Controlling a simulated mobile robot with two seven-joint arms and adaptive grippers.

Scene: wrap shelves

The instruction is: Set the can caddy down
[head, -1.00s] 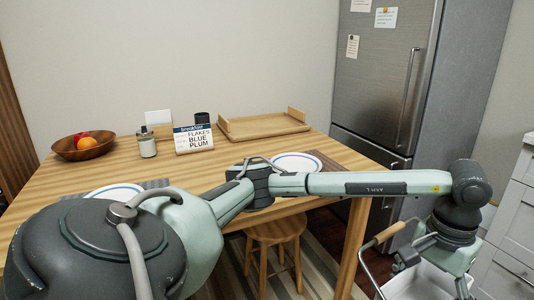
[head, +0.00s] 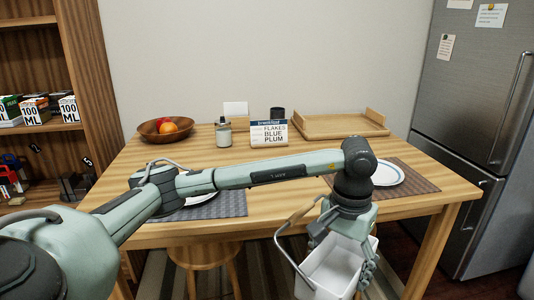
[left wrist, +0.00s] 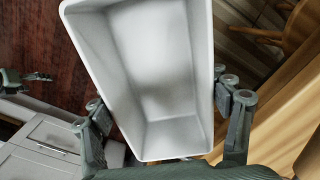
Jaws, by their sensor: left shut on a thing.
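The can caddy (head: 335,270) is a white open-topped bin with a wooden-gripped wire handle (head: 302,211). It hangs tilted in front of the table's near edge, below the tabletop. My left gripper (head: 343,232) is shut on it. In the left wrist view the caddy (left wrist: 160,75) fills the middle between the two fingers, and its inside looks empty. The dining table (head: 270,185) stands behind it. My right gripper (left wrist: 38,77) shows small at the left edge of the left wrist view, its jaws too small to read.
On the table are a fruit bowl (head: 165,128), a jar (head: 223,134), a sign (head: 269,134), a wooden tray (head: 345,125) and plates on mats. Shelves (head: 38,90) stand left, a fridge (head: 475,130) right. Stools (head: 203,255) sit under the table. Bare wood shows at the table's middle.

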